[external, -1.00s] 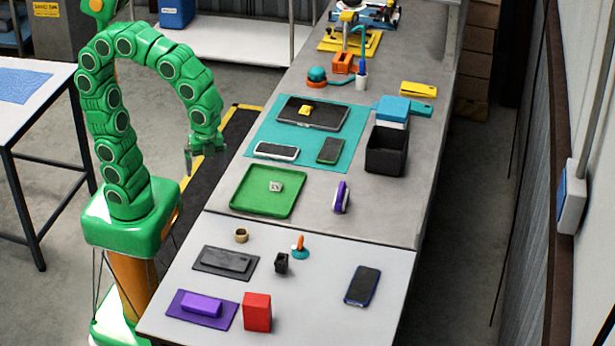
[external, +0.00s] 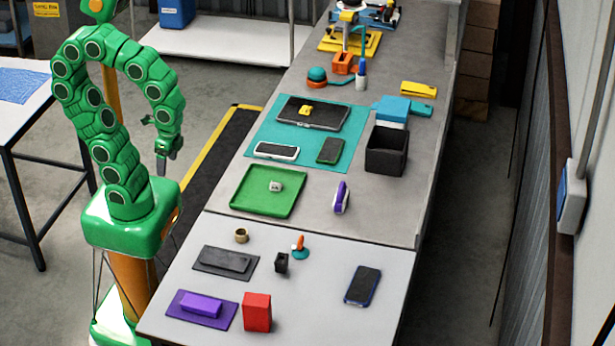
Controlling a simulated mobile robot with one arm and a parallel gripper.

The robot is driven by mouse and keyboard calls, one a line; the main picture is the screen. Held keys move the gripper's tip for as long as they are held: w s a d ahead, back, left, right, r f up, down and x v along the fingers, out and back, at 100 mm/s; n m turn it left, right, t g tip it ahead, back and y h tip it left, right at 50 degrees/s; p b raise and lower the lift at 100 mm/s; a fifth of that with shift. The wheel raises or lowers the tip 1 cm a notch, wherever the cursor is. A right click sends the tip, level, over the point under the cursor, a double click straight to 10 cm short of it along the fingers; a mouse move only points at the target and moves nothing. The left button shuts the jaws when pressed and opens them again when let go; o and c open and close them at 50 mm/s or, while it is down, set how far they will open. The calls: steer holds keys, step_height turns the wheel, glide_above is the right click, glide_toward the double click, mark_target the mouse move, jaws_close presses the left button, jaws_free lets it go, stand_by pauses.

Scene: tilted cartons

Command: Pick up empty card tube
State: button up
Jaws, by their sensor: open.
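A short, hollow tan ring that looks like the card tube (external: 241,235) stands upright on the light grey near table, behind the dark grey pad. Its open top faces up and nothing touches it. My gripper (external: 157,147) is open and empty. It hangs at the end of my curved green arm, over the floor to the left of the tables, up and left of the tube in the picture and well apart from it.
Near the tube are a dark pad with a block (external: 226,262), a small black holder (external: 281,262) and an orange-and-teal item (external: 300,247). A green tray (external: 268,206) lies behind it. A red box (external: 257,312) stands at the front. The near table's right-middle is mostly clear.

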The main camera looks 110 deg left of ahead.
steer(key=w+a+n, duration=0.6)
steer(key=w+a, duration=0.1)
steer(key=w, duration=0.4)
steer(key=n+t+h, duration=0.3)
steer(key=n+h, duration=0.9)
steer(key=h, duration=0.1)
glide_toward(240, 239)
steer(key=shift+s+r, duration=0.15)
steer(key=shift+s, duration=0.65)
steer(key=shift+w+a+f+n+t, duration=0.3)
steer(key=shift+w+f+n, duration=0.2)
steer(key=shift+n, duration=0.2)
steer(key=shift+x, duration=3.9)
steer(key=shift+w+r, duration=0.1)
steer(key=shift+r, duration=0.05)
steer(key=c, duration=1)
